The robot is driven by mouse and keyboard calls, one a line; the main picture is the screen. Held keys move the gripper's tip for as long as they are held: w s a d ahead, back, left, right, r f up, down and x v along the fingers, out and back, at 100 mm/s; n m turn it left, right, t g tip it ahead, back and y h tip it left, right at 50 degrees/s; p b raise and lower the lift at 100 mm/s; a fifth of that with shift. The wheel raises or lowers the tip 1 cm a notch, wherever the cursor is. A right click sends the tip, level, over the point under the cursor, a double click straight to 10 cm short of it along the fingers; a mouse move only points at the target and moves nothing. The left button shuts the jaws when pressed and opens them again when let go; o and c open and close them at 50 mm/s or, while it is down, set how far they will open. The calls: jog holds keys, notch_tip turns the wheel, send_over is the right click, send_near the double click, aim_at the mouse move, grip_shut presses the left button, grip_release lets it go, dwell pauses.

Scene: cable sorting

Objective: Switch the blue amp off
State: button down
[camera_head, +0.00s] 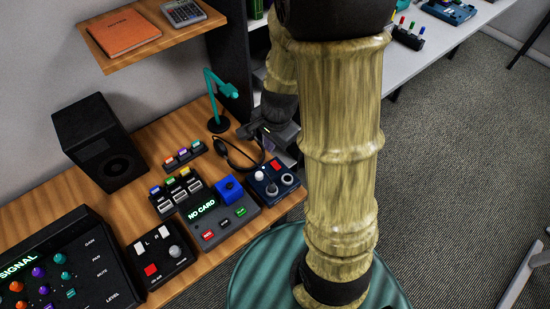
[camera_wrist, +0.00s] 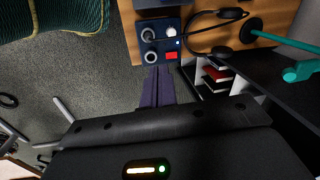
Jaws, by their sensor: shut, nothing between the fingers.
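The blue amp (camera_head: 264,189) is a small dark blue box near the desk's right front edge. Its top has two round knobs, a white round part and a red square. In the wrist view the amp (camera_wrist: 161,45) lies just past the fingertips, with the red square (camera_wrist: 171,56) on its near right side and a small bright spot beside it. My gripper (camera_head: 268,148) is behind the amp in the head view, small and partly hard to make out. In the wrist view my gripper (camera_wrist: 157,69) has its purple fingers together, empty; contact with the amp cannot be told.
Headphones (camera_head: 240,163) lie behind the amp, with a teal lamp (camera_head: 215,100) farther back. A "NO CARD" box (camera_head: 235,217) stands close on the amp's left. A speaker (camera_head: 98,143) and shelf (camera_head: 150,33) are farther left. The floor (camera_head: 450,170) is open at right.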

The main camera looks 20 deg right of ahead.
jog(key=s+a+r+n, duration=0.1)
jog(key=s+r+n, duration=0.4)
jog(key=n, duration=0.7)
jog(key=shift+s+a+n+t+h, duration=0.3)
jog(key=shift+s+n+t+h, duration=0.1)
jog(key=shift+s, duration=0.2)
